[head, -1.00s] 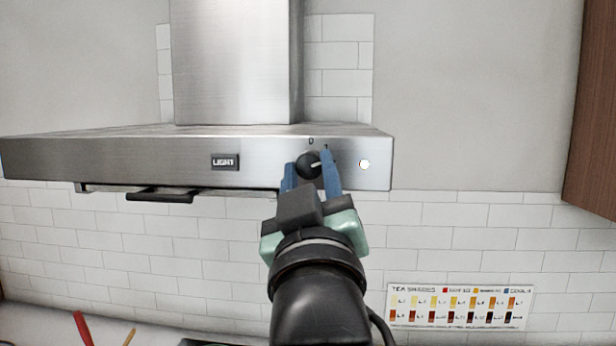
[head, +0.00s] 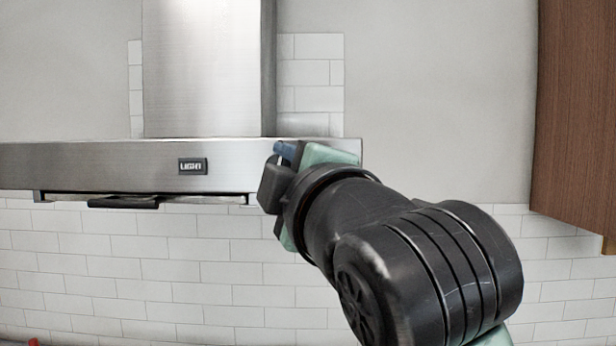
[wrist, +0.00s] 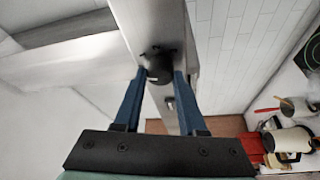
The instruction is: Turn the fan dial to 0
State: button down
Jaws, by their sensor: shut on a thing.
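The fan dial (wrist: 160,68) is a black round knob on the front panel of the steel range hood (head: 80,165). In the wrist view my gripper (wrist: 160,74) has its blue fingers on either side of the dial, shut on it. In the head view my gripper (head: 285,152) is at the right end of the hood panel and hides the dial. Small dark marks show on the panel by the dial in the wrist view, but they are too small to read. I cannot tell where the dial points.
The LIGHT button (head: 193,166) is left of my gripper on the panel. A black handle (head: 123,202) hangs under the hood. A wooden cabinet (head: 578,110) is at the right.

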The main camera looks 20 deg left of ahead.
jog(key=shift+r+n+g+h, duration=0.1)
jog(key=shift+n+g+h, duration=0.35)
jog(key=shift+n, duration=1.05)
jog(key=shift+c, duration=2.3)
grip_release()
jog(key=shift+w, duration=0.15)
jog(key=shift+s, duration=0.2)
